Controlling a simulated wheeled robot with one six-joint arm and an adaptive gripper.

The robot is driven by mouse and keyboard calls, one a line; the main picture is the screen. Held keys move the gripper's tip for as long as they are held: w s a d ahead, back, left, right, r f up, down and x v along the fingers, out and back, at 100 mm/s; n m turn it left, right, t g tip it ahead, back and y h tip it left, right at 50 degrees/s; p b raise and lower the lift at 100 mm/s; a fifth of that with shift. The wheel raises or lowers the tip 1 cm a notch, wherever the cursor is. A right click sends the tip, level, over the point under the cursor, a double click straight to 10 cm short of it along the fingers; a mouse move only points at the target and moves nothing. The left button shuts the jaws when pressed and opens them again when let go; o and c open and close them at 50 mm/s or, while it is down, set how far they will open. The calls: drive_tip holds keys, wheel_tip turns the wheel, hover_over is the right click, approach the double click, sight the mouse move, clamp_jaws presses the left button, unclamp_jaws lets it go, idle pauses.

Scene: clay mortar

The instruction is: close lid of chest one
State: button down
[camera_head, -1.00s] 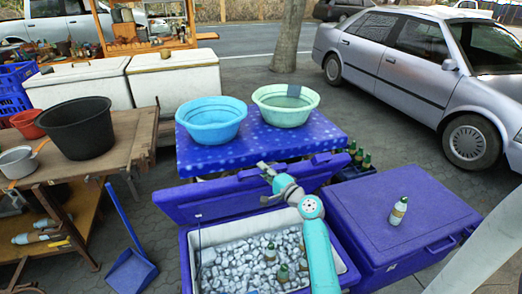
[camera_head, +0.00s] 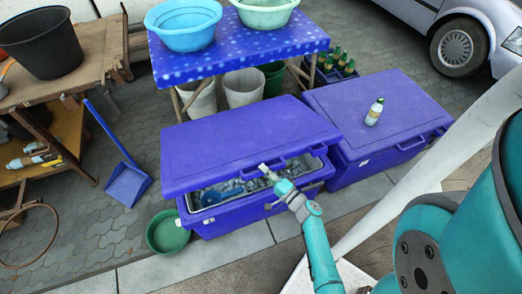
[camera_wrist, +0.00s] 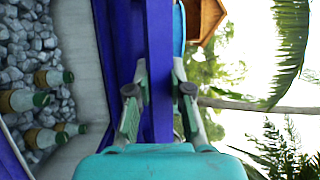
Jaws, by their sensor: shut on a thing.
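The left blue chest (camera_head: 228,220) has its lid (camera_head: 245,140) tilted low over the body, with a gap at the front. Ice shows through that gap in the head view. My gripper (camera_head: 265,170) is at the lid's front edge, near its middle. In the wrist view, the fingers of my gripper (camera_wrist: 160,85) stand on either side of the blue lid edge (camera_wrist: 159,45) and are shut on it. The wrist view also shows ice (camera_wrist: 30,45) and several green-capped bottles (camera_wrist: 55,78) inside the chest.
A second blue chest (camera_head: 375,105) stands closed at the right, with a bottle (camera_head: 374,112) on its lid. A table (camera_head: 235,50) with two basins stands behind. A green bowl (camera_head: 166,232) and a blue dustpan (camera_head: 128,185) lie at the left.

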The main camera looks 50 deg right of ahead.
drive_tip(key=s+a+f, duration=0.2)
drive_tip(key=s+f, duration=0.1)
drive_tip(key=f, duration=1)
drive_tip(key=shift+s+f, duration=0.15)
drive_tip(key=shift+f, duration=0.2)
drive_tip(key=c, duration=1.1)
unclamp_jaws()
drive_tip(key=shift+o, duration=0.2)
drive_tip(key=shift+r, duration=0.15)
wheel_tip(320, 180, up, 10)
drive_tip(key=shift+a+f, duration=0.1)
drive_tip(key=shift+f, duration=0.1)
